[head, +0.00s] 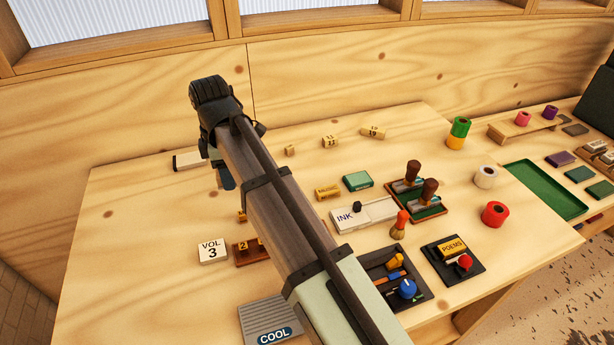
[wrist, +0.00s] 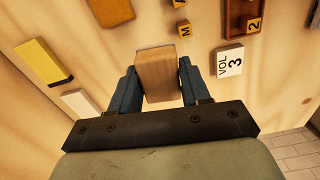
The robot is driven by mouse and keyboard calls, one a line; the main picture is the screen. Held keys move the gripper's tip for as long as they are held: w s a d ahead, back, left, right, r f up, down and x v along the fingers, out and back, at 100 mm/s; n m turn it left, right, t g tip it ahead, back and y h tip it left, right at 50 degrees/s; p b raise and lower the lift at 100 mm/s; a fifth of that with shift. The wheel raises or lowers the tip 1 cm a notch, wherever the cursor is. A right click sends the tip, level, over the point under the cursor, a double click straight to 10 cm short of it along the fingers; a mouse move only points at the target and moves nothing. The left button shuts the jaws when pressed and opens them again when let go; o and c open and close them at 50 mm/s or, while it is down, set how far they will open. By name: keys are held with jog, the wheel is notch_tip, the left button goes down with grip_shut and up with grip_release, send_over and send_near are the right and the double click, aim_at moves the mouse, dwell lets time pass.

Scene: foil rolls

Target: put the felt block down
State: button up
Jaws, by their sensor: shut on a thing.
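My gripper (wrist: 157,82) is shut on a tan, wood-coloured block (wrist: 157,70) in the wrist view, with one blue finger on each side of it. I take this to be the felt block; no felt face shows. In the head view my gripper (head: 226,178) is over the left part of the pale wooden table (head: 130,215), and my arm hides the block there. I cannot tell how high the block is above the table.
The white "VOL 3" block (wrist: 229,62) lies right of the block in the wrist view, beside a brown tray (wrist: 238,22). A small "M" cube (wrist: 183,29) is close by. Bare wood lies between.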

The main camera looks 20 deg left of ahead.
aim_at(312, 176)
jog(key=w+d+m, duration=0.1)
jog(key=w+d, duration=0.6)
jog(key=w, duration=0.3)
jog(key=w+d+m, duration=0.2)
jog(key=w+d, duration=0.4)
jog(key=w, duration=0.4)
jog(key=shift+w+a+f+n, duration=0.1)
jog(key=shift+f+n, duration=0.6)
jog(key=shift+f, duration=0.9)
jog(key=shift+a+f+n, duration=0.1)
jog(key=shift+f+n, duration=0.6)
jog(key=shift+f, duration=0.95)
jog(key=shift+w+f+n, duration=0.1)
jog(key=shift+f+n, duration=0.6)
jog(key=shift+f, duration=0.9)
jog(key=shift+f, duration=0.1)
jog(key=o, duration=1.1)
jog(key=shift+c, duration=0.2)
notch_tip(312, 176, up, 12)
